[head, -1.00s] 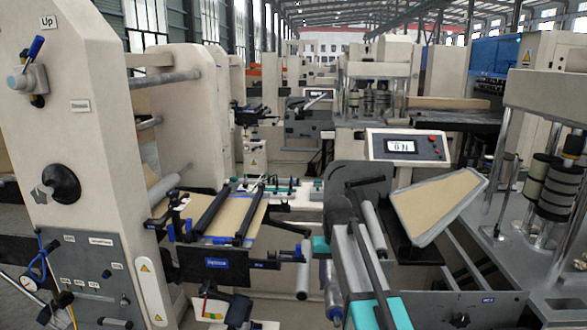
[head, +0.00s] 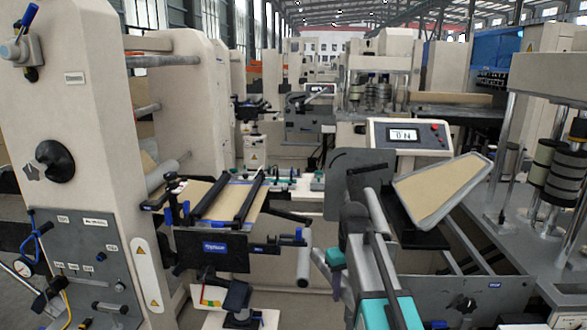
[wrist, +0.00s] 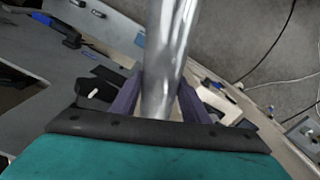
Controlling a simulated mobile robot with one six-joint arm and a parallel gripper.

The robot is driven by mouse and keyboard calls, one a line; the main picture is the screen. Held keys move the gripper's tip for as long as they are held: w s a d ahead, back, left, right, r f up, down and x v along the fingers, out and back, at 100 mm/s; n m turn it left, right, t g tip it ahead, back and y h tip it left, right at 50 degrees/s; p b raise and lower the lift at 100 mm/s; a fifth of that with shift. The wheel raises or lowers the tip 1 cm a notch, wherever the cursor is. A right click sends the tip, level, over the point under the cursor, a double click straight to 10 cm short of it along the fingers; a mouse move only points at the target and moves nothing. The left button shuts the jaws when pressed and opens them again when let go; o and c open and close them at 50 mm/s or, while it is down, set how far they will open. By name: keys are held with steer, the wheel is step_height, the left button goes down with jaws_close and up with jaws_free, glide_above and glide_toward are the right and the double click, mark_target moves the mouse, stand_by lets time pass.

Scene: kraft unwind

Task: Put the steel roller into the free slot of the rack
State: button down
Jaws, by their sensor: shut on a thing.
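The steel roller (wrist: 166,60) is a shiny cylinder in the wrist view. My gripper (wrist: 160,98) is shut on it, one dark purple finger on each side. The roller extends out of the top of the wrist view, so its far end is hidden. In the head view, the teal end of my arm (head: 336,258) is right of centre, and the held roller is hard to make out there. A tan bed with two black bars (head: 230,205) stands left of my gripper, apart from it. I cannot tell for certain which structure is the rack or where its free slot is.
A tall cream machine (head: 90,130) with a grey control panel stands at the left. A pale vertical cylinder (head: 304,268) is close left of my gripper. A display box (head: 408,137) and a tilted tan tray (head: 440,190) are at the right. The wrist view shows cables over a grey floor (wrist: 250,35).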

steer(key=f+b, duration=0.1)
steer(key=s+d+f+n+b, duration=0.1)
steer(key=f+n+b, duration=0.1)
steer(key=shift+s+d+f, duration=0.3)
steer(key=shift+s+f, duration=0.05)
steer(key=shift+s, duration=0.15)
stand_by(0.5)
